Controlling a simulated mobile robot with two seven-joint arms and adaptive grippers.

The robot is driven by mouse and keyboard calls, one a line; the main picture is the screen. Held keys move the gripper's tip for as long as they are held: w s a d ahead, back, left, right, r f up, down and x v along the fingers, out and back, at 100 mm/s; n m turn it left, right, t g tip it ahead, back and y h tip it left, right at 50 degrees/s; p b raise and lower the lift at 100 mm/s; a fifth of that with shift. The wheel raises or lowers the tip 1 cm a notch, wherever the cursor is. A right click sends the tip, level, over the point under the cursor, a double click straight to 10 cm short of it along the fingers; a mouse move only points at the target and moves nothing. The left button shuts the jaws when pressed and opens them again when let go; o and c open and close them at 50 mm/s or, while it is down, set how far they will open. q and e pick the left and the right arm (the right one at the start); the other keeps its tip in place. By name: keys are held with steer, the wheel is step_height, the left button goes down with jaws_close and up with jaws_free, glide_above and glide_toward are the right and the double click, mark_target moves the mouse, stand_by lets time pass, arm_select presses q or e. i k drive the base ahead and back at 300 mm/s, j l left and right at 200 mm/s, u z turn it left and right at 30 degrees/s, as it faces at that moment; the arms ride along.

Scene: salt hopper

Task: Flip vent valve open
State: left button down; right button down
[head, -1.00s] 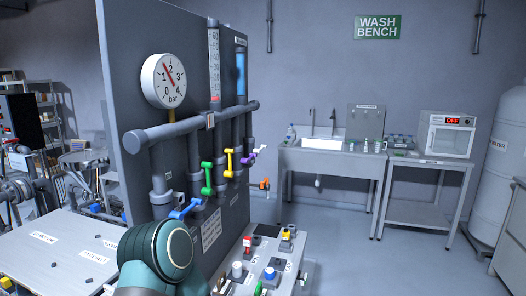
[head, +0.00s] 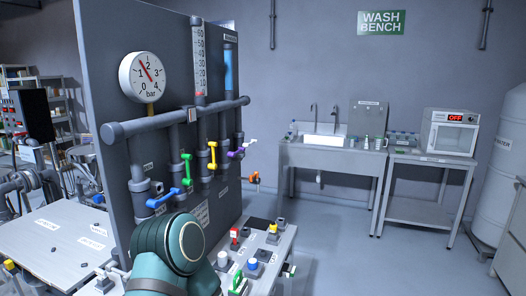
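A grey panel (head: 108,75) carries pipes with several coloured valve levers. I see a blue lever (head: 164,198), a green lever (head: 187,169), a yellow lever (head: 212,156), a purple lever (head: 236,154) and an orange valve (head: 254,178) low near the panel's right edge. The labels are too small to read, so I cannot tell which is the vent valve. My teal arm link fills the bottom centre, in front of the panel's lower part. Neither gripper shows in the head view.
A round gauge (head: 146,75) marked in bar is on the panel. A control box (head: 283,249) with buttons and switches stands in front, close to my arm. A white-topped table (head: 60,240) is at left. A sink bench (head: 300,158) stands behind; the floor at right is free.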

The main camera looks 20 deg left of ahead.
mark_target(245, 146)
steer(key=i+l, duration=0.35)
steer(key=l, duration=0.25)
steer(key=i+l, duration=0.2)
steer(key=i, duration=0.7)
steer(key=i+l+u, duration=0.1)
steer(key=i, duration=0.6)
steer(key=i+j, duration=0.35)
steer(key=j, duration=0.3)
steer(key=i+j, duration=0.2)
steer(key=j+u, duration=0.05)
steer(key=j, duration=0.05)
